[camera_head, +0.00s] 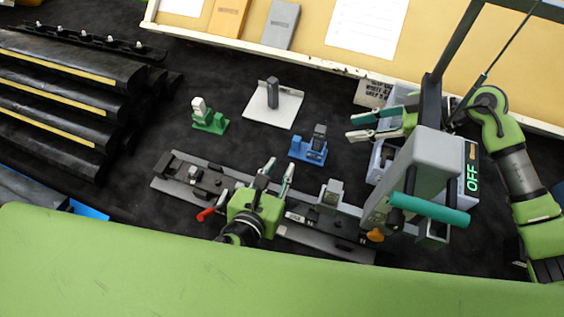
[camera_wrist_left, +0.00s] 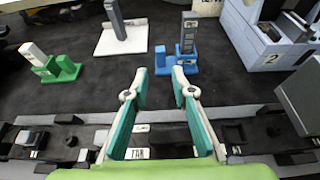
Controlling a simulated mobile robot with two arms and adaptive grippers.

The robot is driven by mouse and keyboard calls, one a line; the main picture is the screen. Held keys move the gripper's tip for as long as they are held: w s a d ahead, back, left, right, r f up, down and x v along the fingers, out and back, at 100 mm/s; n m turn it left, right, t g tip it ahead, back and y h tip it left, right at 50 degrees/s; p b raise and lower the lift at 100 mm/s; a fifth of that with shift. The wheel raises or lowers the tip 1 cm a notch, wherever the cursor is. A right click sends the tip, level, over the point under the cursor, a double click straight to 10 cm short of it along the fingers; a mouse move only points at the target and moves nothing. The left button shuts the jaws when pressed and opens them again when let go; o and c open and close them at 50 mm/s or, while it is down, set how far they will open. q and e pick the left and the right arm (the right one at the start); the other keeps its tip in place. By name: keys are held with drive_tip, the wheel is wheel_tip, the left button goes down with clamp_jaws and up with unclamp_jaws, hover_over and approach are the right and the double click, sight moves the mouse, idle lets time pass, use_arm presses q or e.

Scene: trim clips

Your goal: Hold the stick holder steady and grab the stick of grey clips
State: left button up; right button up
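A blue holder (camera_head: 309,152) with an upright dark grey stick (camera_head: 319,134) stands mid-table; in the left wrist view the holder (camera_wrist_left: 164,62) and stick (camera_wrist_left: 188,32) are ahead of my fingers. A white plate (camera_head: 288,112) carries another upright grey post (camera_head: 272,92). A green holder (camera_head: 210,124) bears a whitish stick (camera_head: 199,105). I cannot tell for certain which grey piece is the clip stick. My left gripper (camera_head: 278,170) is open and empty, just short of the blue holder; it also shows in the left wrist view (camera_wrist_left: 159,72). My right gripper (camera_head: 361,126) is open and empty, right of the blue holder.
A dark rail fixture (camera_head: 168,185) lies under my left gripper. A grey machine (camera_head: 430,165) with an OFF display (camera_head: 472,179) and grey bins (camera_head: 378,172) stand at the right. Black rails (camera_head: 60,90) lie at the left. Dark mat around the holders is clear.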

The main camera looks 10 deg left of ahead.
sight(296, 140)
use_arm(q)
drive_tip(key=x, duration=1.3)
drive_tip(key=shift+w+d+f, duration=0.1)
drive_tip(key=shift+w+f, duration=0.15)
drive_tip(key=shift+c, duration=0.5)
clamp_jaws()
